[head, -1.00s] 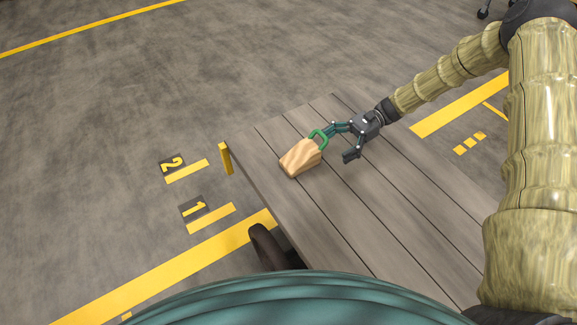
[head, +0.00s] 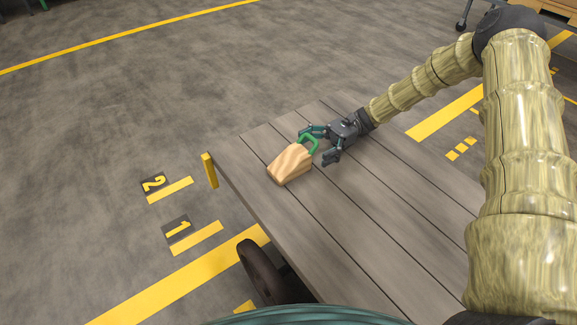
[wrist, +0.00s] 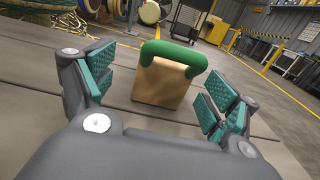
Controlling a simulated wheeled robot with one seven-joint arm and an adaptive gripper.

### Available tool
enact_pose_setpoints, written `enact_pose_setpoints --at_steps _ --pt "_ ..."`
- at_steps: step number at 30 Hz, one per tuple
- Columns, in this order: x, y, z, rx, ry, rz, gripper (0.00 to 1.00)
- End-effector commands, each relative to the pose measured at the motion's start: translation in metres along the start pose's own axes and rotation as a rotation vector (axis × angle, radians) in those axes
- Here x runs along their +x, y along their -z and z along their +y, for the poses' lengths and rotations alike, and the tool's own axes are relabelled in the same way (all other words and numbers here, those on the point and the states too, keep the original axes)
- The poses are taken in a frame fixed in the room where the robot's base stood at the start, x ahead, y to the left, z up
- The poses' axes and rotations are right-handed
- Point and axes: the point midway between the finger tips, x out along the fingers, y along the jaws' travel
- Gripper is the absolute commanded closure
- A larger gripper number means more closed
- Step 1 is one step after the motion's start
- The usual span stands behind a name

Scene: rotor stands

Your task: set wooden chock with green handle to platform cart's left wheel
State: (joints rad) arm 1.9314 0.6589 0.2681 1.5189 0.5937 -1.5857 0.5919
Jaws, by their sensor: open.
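The wooden chock (head: 289,164) with a green handle (head: 311,143) rests on the grey plank deck of the platform cart (head: 350,215). My gripper (head: 316,147) is open at the handle end of the chock, its fingers to either side. In the wrist view the green handle (wrist: 174,54) and the wooden block (wrist: 163,84) stand ahead between my open gripper's (wrist: 158,92) teal pads, with gaps on both sides. A dark cart wheel (head: 259,271) shows under the deck's near left edge; part of it is hidden by the deck.
A yellow post (head: 209,170) stands at the cart's left corner. Floor labels 2 (head: 153,184) and 1 (head: 177,229) with yellow bars lie left of the cart. Spools (wrist: 148,12) and shelving (wrist: 275,52) stand far back in the wrist view.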

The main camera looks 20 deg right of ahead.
Motion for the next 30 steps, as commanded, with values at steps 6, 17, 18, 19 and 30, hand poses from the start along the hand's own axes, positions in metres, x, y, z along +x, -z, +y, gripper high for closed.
enact_pose_setpoints --at_steps 6,17,18,19,30 --pt "0.011 0.001 -0.001 0.0 -0.001 0.0 0.12" --pt "0.051 0.001 -0.004 0.001 0.0 -0.001 0.12" --pt "0.054 0.001 -0.004 0.001 0.0 0.0 0.12" --pt "0.056 0.0 -0.004 0.0 0.0 0.0 0.12" --pt "0.059 -0.001 -0.005 0.0 0.0 0.001 0.25"
